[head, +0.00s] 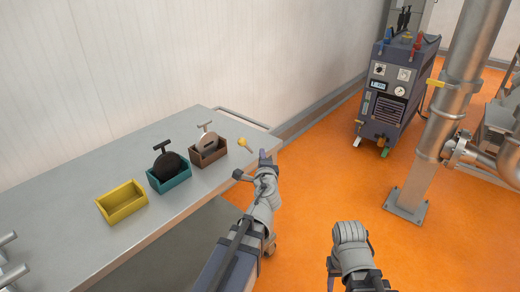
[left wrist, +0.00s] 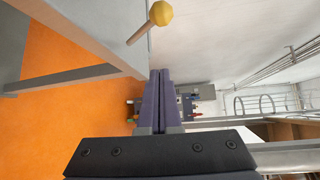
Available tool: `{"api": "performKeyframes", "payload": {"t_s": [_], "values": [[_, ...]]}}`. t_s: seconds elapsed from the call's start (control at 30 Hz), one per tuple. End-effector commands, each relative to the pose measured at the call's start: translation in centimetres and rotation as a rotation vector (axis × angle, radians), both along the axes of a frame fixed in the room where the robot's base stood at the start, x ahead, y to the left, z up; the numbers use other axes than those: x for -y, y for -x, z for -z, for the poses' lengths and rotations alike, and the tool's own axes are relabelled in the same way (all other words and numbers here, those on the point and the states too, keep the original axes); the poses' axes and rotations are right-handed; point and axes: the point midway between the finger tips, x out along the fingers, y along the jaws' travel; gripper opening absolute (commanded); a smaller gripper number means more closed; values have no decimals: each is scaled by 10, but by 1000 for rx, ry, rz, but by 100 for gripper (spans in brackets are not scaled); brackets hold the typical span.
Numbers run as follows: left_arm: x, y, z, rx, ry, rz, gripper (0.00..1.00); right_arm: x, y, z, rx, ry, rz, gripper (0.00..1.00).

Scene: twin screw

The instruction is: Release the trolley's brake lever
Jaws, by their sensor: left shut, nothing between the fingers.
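The brake lever shows as a yellow round knob (head: 241,142) at the right end of the grey trolley (head: 180,208) in the head view. In the left wrist view the yellow knob (left wrist: 159,13) sits on a tan rod (left wrist: 140,32) beside the trolley's grey edge. My left gripper (head: 264,155) is shut and empty, close to the right of the knob in the head view. Its closed fingers (left wrist: 159,74) point ahead in the left wrist view, apart from the knob. Part of my right arm shows at the lower middle; its fingers cannot be made out.
On the trolley stand a yellow bin (head: 122,212), a teal bin (head: 168,185) with a dark part, and a brown bin (head: 207,158) with a light part. Beyond are a dark machine (head: 388,105) and a steel pipe column (head: 448,100). Orange floor (head: 310,190) lies open between.

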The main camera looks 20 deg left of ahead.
Motion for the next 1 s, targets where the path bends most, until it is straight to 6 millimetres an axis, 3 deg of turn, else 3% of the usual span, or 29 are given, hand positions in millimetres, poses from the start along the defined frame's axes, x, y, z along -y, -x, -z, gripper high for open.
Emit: {"api": "performKeyframes", "payload": {"t_s": [0.23,0.83,0.93,1.0], "values": [[12,22,14,0,-1,0,0,0,0,14,0,0,0,50],[14,25,15,-1,7,-4,0,0,0,14,0,0,0,50],[15,29,25,-15,83,-46,0,0,0,14,0,0,0,50],[19,38,42,-44,200,-112,0,0,0,14,0,0,0,50]]}}
